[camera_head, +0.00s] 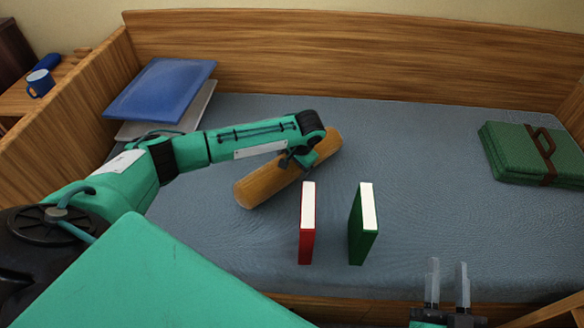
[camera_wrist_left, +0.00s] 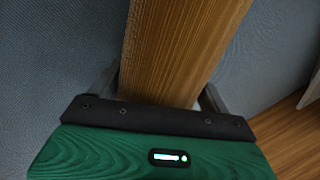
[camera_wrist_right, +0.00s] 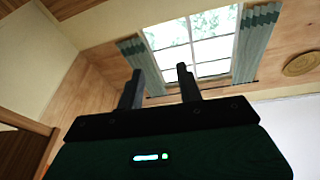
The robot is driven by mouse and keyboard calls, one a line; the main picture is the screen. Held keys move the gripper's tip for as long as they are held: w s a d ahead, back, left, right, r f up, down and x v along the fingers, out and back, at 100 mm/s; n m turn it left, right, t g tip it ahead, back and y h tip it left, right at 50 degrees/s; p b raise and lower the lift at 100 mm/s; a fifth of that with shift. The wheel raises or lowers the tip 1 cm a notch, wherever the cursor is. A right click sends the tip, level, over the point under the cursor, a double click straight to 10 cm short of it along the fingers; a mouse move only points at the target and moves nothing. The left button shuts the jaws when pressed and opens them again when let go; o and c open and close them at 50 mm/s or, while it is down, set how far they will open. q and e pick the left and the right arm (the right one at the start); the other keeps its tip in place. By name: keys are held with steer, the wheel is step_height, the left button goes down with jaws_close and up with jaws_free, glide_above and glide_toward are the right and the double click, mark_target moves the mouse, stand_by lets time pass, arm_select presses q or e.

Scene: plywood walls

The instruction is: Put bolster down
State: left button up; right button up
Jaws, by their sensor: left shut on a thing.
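The bolster (camera_head: 262,184) is a tan, wood-grained roll lying slantwise over the middle of the blue-grey bed (camera_head: 420,130). In the left wrist view the bolster (camera_wrist_left: 180,45) runs between the fingers. My left gripper (camera_head: 298,162) is shut on it near its middle; the arm partly hides the grip. I cannot tell whether the bolster touches the bed. My right gripper (camera_head: 448,280) is at the bed's front edge, fingers up, apart and empty. The right wrist view shows its two fingers (camera_wrist_right: 160,85) spread against the window.
A red book (camera_head: 306,235) and a green book (camera_head: 357,235) stand upright in front of the bolster. Blue and grey cushions (camera_head: 160,88) lie at back left. A green folded case (camera_head: 520,165) lies at right. The bed between bolster and case is clear.

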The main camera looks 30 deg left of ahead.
arm_select(q)
steer(key=shift+f, duration=0.45)
steer(key=shift+f, duration=0.1)
steer(key=o, duration=1.2)
